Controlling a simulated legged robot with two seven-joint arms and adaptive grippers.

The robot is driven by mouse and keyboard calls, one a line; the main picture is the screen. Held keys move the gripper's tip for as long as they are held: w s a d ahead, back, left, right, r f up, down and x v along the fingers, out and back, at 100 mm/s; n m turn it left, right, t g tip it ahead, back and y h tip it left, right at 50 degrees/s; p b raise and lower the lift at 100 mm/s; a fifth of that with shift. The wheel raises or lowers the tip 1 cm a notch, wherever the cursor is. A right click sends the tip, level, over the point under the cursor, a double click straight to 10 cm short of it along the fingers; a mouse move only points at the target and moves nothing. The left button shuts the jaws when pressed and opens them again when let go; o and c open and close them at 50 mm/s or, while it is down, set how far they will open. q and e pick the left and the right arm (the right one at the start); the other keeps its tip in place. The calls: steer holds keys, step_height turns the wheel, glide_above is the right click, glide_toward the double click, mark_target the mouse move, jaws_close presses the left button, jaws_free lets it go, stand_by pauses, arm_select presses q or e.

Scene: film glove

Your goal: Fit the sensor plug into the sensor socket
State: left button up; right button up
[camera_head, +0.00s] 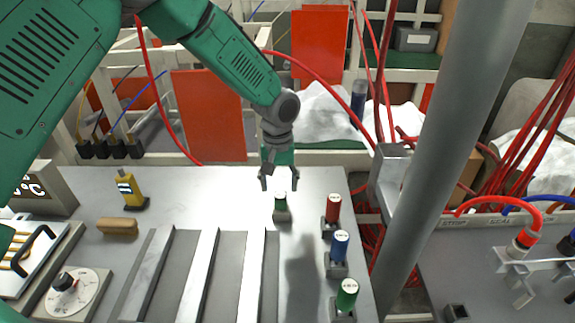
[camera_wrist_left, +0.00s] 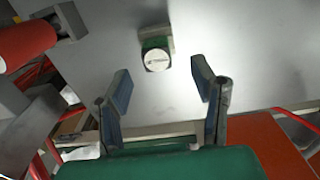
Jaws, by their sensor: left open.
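My left gripper (camera_head: 279,184) is open, pointing down over the grey table. Below it stands a small dark green plug-like piece with a white top (camera_head: 281,208), which I take for the sensor plug. In the left wrist view this piece (camera_wrist_left: 156,52) shows its white labelled face, beyond the gap between the open fingers (camera_wrist_left: 163,84). The fingers do not hold it. No socket can be named for certain; a small dark block (camera_head: 456,312) on the right-hand table may be one. My right gripper is not in view.
Red (camera_head: 332,208), blue (camera_head: 339,246) and green (camera_head: 346,296) cylinders stand in holders along the table's right edge. A thick grey post (camera_head: 450,130) rises beyond them.

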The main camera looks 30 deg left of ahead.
mark_target(279, 194)
arm_select(q)
steer(key=f, duration=0.1)
steer(key=a+f, duration=0.1)
steer(key=f, duration=0.1)
steer(key=shift+s+f, duration=0.15)
steer(key=shift+f, duration=0.1)
steer(key=shift+d+f, duration=0.15)
steer(key=shift+d, duration=1.3)
steer(key=shift+c, duration=0.4)
steer(key=shift+a, duration=0.2)
steer(key=c, duration=0.7)
steer(key=shift+a, duration=0.4)
jaws_close()
steer(key=shift+a, duration=0.6)
steer(key=shift+d, duration=0.4)
steer(key=shift+d+r+p, duration=0.2)
steer(key=shift+d+p, duration=0.05)
steer(key=shift+p, duration=0.05)
steer(key=shift+a+r, duration=0.2)
steer(key=shift+a, duration=0.15)
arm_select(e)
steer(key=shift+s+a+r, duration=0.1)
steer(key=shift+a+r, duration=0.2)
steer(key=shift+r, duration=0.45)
